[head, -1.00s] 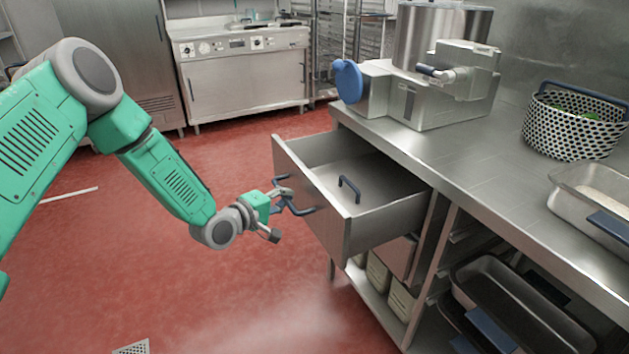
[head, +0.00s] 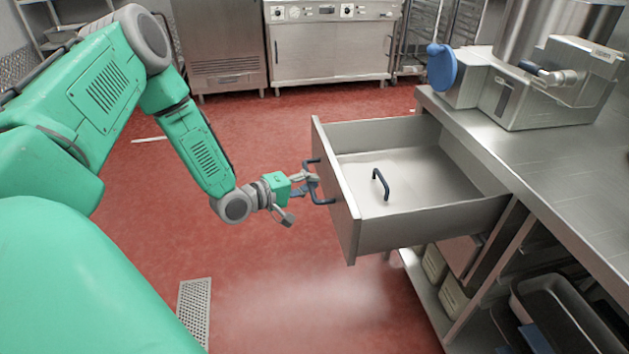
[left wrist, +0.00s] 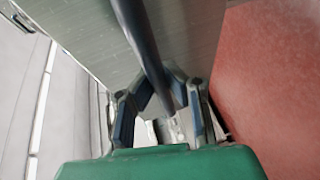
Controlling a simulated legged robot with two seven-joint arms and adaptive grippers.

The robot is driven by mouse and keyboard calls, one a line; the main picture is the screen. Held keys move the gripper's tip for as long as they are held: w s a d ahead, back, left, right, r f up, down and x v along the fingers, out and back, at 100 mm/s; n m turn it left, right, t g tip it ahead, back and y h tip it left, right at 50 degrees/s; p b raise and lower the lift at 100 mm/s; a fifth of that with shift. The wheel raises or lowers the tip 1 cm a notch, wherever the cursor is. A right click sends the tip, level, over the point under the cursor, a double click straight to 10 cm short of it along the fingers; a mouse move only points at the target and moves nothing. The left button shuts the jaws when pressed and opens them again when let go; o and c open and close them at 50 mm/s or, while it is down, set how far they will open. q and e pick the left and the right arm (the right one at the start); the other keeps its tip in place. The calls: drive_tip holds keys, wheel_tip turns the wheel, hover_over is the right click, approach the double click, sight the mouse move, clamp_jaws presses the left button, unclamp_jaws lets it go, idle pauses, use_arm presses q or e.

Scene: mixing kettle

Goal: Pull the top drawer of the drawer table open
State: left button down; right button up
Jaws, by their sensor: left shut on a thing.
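The top drawer (head: 340,195) of the steel drawer table (head: 535,175) stands well out from the table front. Its inside shows, with a dark U-shaped handle-like piece (head: 380,183) lying or standing in it. My left gripper (head: 309,186) is at the drawer's front face and shut on the dark bar handle (head: 319,199). In the left wrist view the handle (left wrist: 145,45) runs down between the gripper's fingers (left wrist: 160,105), close to the drawer front (left wrist: 90,35). My right gripper is not in view.
Below the drawer are bins (head: 455,297) and dark trays (head: 555,310) on shelves. Red floor (head: 290,290) with a drain grate (head: 195,310) is clear left of the drawer.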

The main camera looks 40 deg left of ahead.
use_arm(q)
drive_tip(key=shift+s+f, duration=0.1)
drive_tip(key=shift+f, duration=0.1)
drive_tip(key=c, duration=1.6)
unclamp_jaws()
drive_tip(key=shift+a, duration=0.15)
drive_tip(key=shift+o, duration=0.2)
drive_tip(key=v, duration=1.1)
drive_tip(key=shift+s+a, duration=0.2)
drive_tip(key=shift+s, duration=0.15)
